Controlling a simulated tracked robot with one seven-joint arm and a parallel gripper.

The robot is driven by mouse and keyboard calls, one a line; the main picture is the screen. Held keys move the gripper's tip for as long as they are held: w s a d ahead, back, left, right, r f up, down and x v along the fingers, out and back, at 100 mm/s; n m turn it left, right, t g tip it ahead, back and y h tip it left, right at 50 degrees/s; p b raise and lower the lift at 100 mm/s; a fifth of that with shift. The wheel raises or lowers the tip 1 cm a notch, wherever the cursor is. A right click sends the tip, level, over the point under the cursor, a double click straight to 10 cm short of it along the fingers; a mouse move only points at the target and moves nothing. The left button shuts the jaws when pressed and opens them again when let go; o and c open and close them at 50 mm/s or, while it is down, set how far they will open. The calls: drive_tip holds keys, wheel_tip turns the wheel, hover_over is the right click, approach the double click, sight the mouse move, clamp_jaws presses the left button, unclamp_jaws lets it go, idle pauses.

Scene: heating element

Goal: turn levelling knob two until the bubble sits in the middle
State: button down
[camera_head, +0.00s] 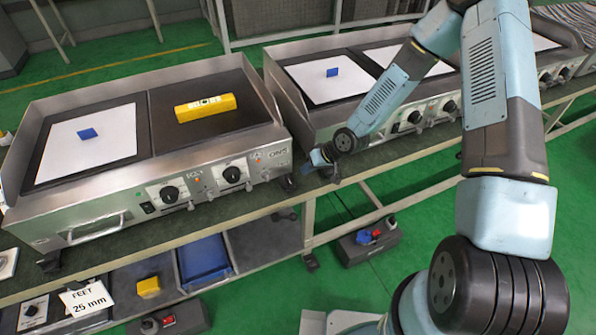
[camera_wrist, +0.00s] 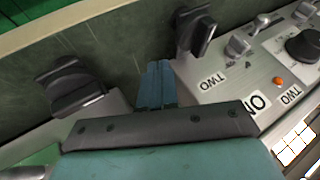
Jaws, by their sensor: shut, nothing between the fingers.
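The yellow spirit level (camera_head: 207,107) lies on the dark right plate of the left-hand heating unit. Its bubble is too small to read. A black levelling knob (camera_head: 288,182) stands under that unit's front right corner. In the wrist view a black knob (camera_wrist: 195,32) stands beside a panel corner bearing an upside-down TWO label (camera_wrist: 212,82). My gripper (camera_head: 325,158) is shut and empty, just right of the unit's corner. In the wrist view its fingers (camera_wrist: 157,72) are together, left of and apart from that knob.
Another black knob (camera_wrist: 70,86) is left of my fingers in the wrist view. A second heating unit (camera_head: 370,75) stands close on the right, leaving a narrow gap. A sign (camera_head: 86,298) reading FEET 25 mm is on the lower shelf.

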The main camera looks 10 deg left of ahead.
sight(288, 175)
drive_tip(key=shift+s+a+r, duration=0.1)
drive_tip(key=shift+s+a, duration=0.4)
drive_tip(key=shift+a, duration=0.4)
drive_tip(key=shift+s+a, duration=0.45)
drive_tip(key=shift+a, duration=0.4)
drive_tip(key=shift+w+a+n+g, duration=0.1)
drive_tip(key=shift+a+n+g, duration=0.45)
drive_tip(key=shift+n, duration=0.25)
